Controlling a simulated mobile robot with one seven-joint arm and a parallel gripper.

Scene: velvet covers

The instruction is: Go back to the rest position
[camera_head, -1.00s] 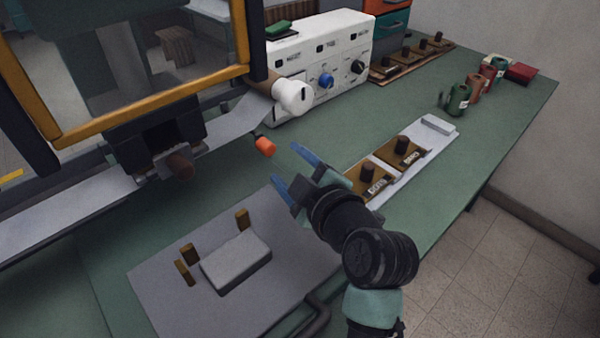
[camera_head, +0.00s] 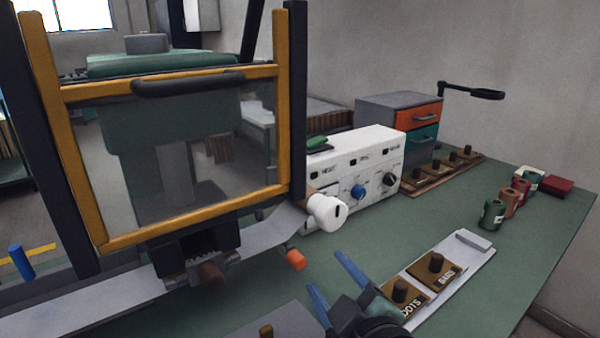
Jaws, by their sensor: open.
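My gripper (camera_head: 334,283) shows at the bottom middle with two blue fingers. The fingers are apart and nothing is between them. It is over the green bench top (camera_head: 440,210), just left of a pale tray (camera_head: 474,262). The tray holds two brown plates with dark knobs, the nearer plate (camera_head: 401,299) and the farther plate (camera_head: 437,272). The rest of my arm is mostly below the picture edge.
A yellow-framed clear guard (camera_head: 195,165) stands at left, with a white knob (camera_head: 327,210) and an orange-tipped handle (camera_head: 295,259) near it. Behind are a white control box (camera_head: 345,170), a drawer unit (camera_head: 415,118) and several spools (camera_head: 492,214).

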